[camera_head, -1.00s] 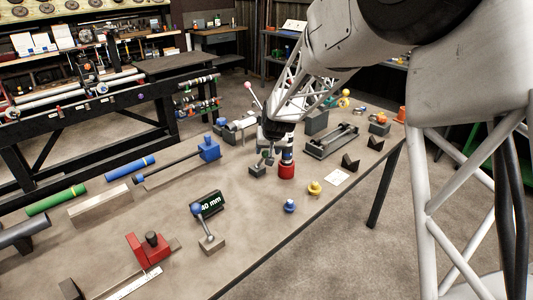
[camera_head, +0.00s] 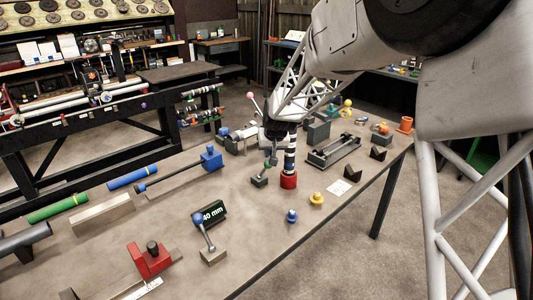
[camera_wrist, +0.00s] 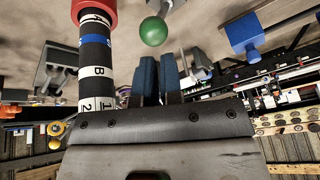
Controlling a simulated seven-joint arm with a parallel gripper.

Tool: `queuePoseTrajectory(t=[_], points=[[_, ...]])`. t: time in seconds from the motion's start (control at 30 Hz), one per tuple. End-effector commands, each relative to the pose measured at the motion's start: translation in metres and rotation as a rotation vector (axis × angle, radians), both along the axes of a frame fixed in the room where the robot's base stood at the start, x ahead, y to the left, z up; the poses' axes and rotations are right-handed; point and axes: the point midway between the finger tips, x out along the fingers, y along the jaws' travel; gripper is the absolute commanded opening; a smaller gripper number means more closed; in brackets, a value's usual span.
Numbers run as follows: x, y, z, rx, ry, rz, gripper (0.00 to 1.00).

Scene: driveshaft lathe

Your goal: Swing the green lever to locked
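The green lever shows in the wrist view as a round green knob (camera_wrist: 153,31) on a short stem, just beyond my fingertips. In the head view the green lever (camera_head: 268,162) stands on a small grey block (camera_head: 259,181), partly hidden by my gripper and rising from the block. My gripper (camera_wrist: 159,57) has its two dark blue fingers close together with nothing between them. It points toward the knob and is apart from it. In the head view my gripper (camera_head: 272,148) is above the lever, its fingers hard to make out.
A black-and-white banded post (camera_wrist: 95,60) on a red base (camera_head: 289,180) stands close beside the lever and my gripper.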

Motion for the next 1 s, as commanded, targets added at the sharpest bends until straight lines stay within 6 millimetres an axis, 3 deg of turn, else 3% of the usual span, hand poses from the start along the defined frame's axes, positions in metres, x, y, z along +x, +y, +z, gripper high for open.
queuePoseTrajectory(t=[0.27,0.6,0.8,1.0], points=[[0.031,0.020,0.023,-0.097,0.130,0.184,0.00],[0.069,0.039,0.070,-0.247,0.355,0.460,0.00],[0.079,0.043,0.089,-0.293,0.437,0.546,0.00],[0.081,0.044,0.094,-0.304,0.460,0.569,0.00]])
